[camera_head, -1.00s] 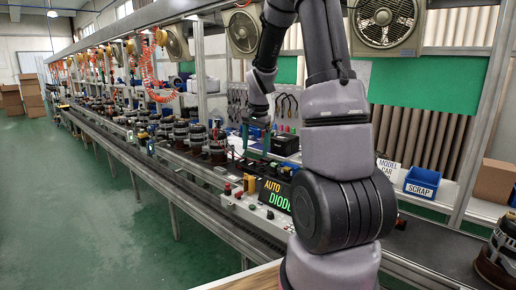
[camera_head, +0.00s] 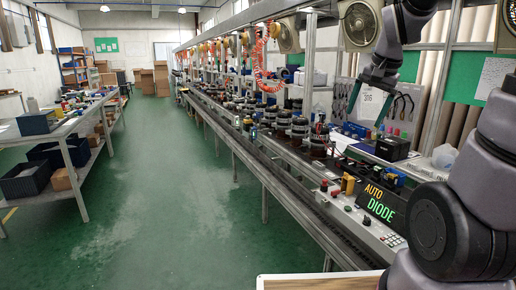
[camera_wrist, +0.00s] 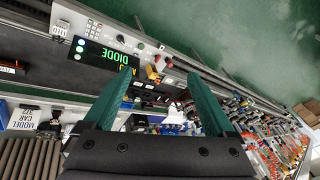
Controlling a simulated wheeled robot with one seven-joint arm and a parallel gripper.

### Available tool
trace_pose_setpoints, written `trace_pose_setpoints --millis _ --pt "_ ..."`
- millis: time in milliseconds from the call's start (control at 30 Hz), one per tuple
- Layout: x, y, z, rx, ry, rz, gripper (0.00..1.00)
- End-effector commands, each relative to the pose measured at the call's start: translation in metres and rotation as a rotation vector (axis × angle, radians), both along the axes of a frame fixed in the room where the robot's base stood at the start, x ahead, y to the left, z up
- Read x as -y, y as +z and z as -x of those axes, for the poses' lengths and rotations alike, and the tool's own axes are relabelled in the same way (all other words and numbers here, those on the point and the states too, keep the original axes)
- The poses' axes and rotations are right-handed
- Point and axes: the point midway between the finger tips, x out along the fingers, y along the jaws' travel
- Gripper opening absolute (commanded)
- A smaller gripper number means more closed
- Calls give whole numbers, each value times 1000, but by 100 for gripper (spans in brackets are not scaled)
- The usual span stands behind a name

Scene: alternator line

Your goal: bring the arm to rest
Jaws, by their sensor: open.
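My gripper (camera_head: 370,104) is in the upper right of the head view, raised in front of the tool board, with its green fingers pointing down. In the wrist view my gripper (camera_wrist: 160,100) shows two green fingers spread wide apart with nothing between them. My arm enters from the right side of the head view. Below the gripper stands a dark box-shaped unit (camera_head: 392,149) on the line. The gripper looks apart from it.
A control box with a lit AUTO DIODE display (camera_head: 378,205) stands at the line's near edge. The conveyor line (camera_head: 262,150) carries several alternators. A shelved table (camera_head: 60,137) stands left. The green floor (camera_head: 160,220) between them is clear.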

Motion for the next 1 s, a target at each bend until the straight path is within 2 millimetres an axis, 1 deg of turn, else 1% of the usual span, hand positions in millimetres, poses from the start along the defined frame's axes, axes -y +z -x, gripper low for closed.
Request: trace_pose_setpoints --millis 33,100,167,200,300,433,500,600,1000 --pt "-7 15 17 38 35 5 90" --pt "-17 29 40 78 87 11 90" --pt "-24 40 60 114 131 19 90" --pt "-28 45 73 137 158 23 90" --pt "-38 55 101 188 221 34 90" --pt "-45 60 126 236 280 45 90" --pt "-48 62 134 250 299 50 90" --pt "-49 62 140 259 313 52 90" --pt "-49 62 140 260 314 53 90"
